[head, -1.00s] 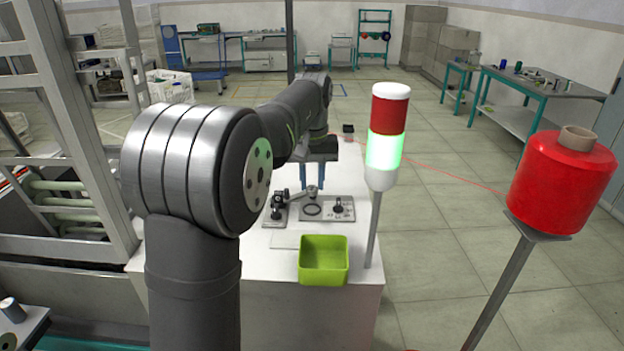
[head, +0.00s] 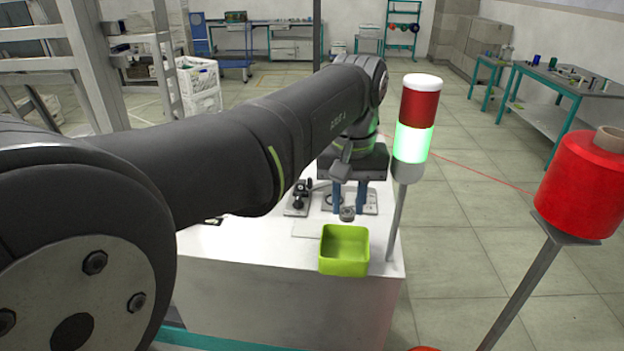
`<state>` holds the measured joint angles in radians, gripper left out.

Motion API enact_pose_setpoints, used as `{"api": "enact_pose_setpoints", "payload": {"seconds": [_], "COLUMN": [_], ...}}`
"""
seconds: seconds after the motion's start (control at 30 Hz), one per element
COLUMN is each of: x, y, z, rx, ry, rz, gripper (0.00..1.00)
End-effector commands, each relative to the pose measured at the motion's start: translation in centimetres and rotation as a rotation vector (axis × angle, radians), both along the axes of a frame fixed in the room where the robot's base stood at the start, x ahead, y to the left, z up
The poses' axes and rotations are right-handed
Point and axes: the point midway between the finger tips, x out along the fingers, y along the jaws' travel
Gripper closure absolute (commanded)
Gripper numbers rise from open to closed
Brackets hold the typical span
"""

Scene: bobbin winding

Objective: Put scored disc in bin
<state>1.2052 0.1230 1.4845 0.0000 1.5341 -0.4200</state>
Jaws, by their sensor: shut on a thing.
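My gripper (head: 348,208) hangs over the white bench, its two blue fingers pointing down. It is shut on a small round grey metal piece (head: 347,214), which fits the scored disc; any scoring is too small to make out. The piece is just beyond the far rim of the green bin (head: 344,268), above the bench. The bin is a square, open-topped lime-green box near the front edge of the bench. Its visible inside looks empty.
A small fixture with a black clamp (head: 299,195) stands left of the fingers, and a grey plate (head: 366,203) lies behind them. A signal tower (head: 414,125), lit green, rises close to the right of the bin. A red thread cone (head: 580,185) stands farther right.

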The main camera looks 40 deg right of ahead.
Motion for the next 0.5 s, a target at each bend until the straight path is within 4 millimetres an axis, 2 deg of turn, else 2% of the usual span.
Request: {"api": "enact_pose_setpoints", "payload": {"seconds": [0.5], "x": [0.0], "y": [0.1], "z": [-4.1], "rx": [0.001], "ry": [0.001], "rz": [0.0], "gripper": [0.87]}}
